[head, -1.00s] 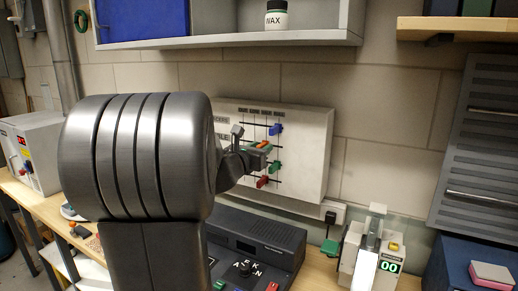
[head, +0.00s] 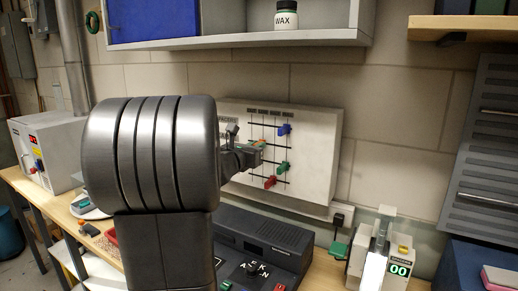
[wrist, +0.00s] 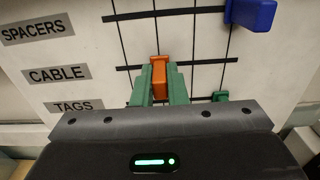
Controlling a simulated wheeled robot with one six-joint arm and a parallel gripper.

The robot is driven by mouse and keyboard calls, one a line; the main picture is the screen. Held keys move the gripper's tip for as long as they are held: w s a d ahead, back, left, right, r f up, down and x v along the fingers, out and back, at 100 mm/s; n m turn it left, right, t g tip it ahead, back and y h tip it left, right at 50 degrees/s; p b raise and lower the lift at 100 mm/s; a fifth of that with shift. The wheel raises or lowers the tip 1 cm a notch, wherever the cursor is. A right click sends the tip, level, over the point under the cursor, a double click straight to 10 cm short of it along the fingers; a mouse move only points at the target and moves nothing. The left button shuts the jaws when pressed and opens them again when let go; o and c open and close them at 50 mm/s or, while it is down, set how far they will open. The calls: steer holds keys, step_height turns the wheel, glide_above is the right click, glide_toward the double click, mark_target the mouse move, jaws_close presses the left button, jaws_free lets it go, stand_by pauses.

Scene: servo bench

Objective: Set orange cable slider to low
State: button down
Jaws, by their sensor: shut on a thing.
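The orange cable slider (wrist: 159,78) stands on the middle horizontal track, in the row labelled CABLE (wrist: 57,74), at about the second vertical line from the left. My gripper (wrist: 160,88) is shut on it, with one green finger on each side. In the head view my gripper (head: 256,147) is at the white slider panel (head: 318,150), and the orange slider is mostly hidden by the fingers. My arm covers the panel's left part. The column headings above are too small to read.
A blue slider (wrist: 252,14) sits on the row above, to the right. A green slider (head: 283,167) and a red slider (head: 270,182) are lower on the panel. A dark console (head: 262,238) stands below, and a shelf (head: 330,38) hangs above.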

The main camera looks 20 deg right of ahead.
steer(key=c, duration=1.4)
jaws_free()
steer(key=shift+c, duration=0.2)
steer(key=b+v, duration=0.3)
steer(key=v, duration=1)
steer(key=shift+s+a, duration=0.25)
steer(key=shift+a, duration=0.05)
steer(key=p+x, duration=0.3)
steer(key=x, duration=1)
steer(key=shift+d, duration=0.1)
steer(key=shift+w+d, duration=0.25)
steer(key=shift+s+d, duration=0.1)
steer(key=shift+d, duration=0.05)
steer(key=shift+s, duration=0.2)
